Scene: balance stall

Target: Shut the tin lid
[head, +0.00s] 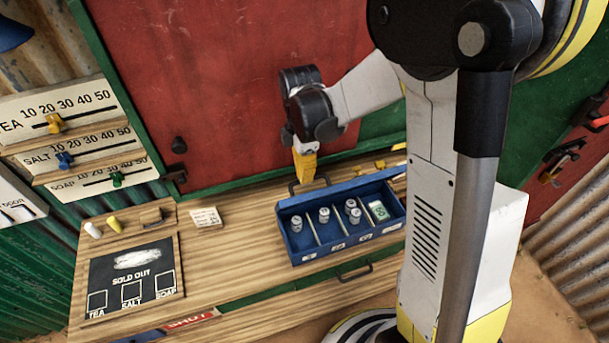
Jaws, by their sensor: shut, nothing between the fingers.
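The blue tin (294,256) stands open on the wooden counter, its divided compartments and their contents in plain view. Several small metal weights and a green-and-white item (379,210) sit inside it. I cannot clearly make out the lid; a blue panel rises along the tin's back edge.
Price sliders (65,160) hang on the left wall. A red shutter (215,90) stands behind. The counter (235,255) between chalkboard and tin is clear.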

